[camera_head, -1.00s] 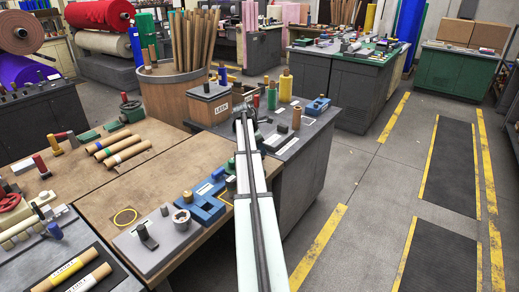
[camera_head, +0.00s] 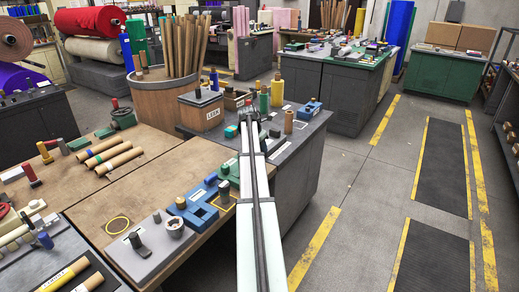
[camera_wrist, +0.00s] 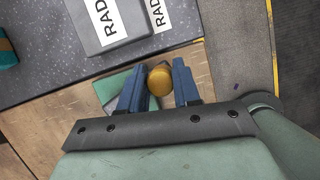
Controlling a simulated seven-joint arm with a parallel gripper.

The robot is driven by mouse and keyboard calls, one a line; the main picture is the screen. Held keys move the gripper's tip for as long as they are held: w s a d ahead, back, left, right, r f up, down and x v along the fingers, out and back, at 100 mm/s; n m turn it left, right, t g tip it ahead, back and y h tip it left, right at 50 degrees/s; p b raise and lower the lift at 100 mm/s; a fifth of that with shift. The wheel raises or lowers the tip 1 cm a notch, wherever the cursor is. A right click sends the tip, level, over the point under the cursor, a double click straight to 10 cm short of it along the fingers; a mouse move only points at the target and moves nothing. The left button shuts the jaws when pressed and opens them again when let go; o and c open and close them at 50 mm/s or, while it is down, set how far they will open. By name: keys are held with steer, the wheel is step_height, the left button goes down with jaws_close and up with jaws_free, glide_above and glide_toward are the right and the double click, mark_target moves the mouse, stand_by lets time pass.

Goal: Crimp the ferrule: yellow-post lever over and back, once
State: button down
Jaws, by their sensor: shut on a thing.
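In the wrist view, my gripper (camera_wrist: 159,80) has its two blue fingers on either side of a dull yellow post top (camera_wrist: 159,78) and is shut on it. The post is seen end-on, so its tilt and lower part cannot be told. A green surface (camera_wrist: 112,86) shows beside it over the wooden bench. In the head view my arm runs away from the camera and its end hides the gripper and the held post. A green part (camera_head: 233,167) shows beside my arm. No ferrule can be made out.
Close left of my arm are a blue fixture (camera_head: 194,211) and a grey plate (camera_head: 147,257) with small fittings. A tall yellow spool (camera_head: 277,92) stands beyond on the dark cabinet. The floor at right is open.

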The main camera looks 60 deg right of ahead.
steer(key=shift+w+d, duration=0.1)
steer(key=shift+d, duration=0.15)
steer(key=c, duration=0.8)
jaws_free()
steer(key=shift+a, duration=0.1)
steer(key=v, duration=1.3)
steer(key=shift+a+r, duration=0.15)
steer(key=shift+r, duration=0.25)
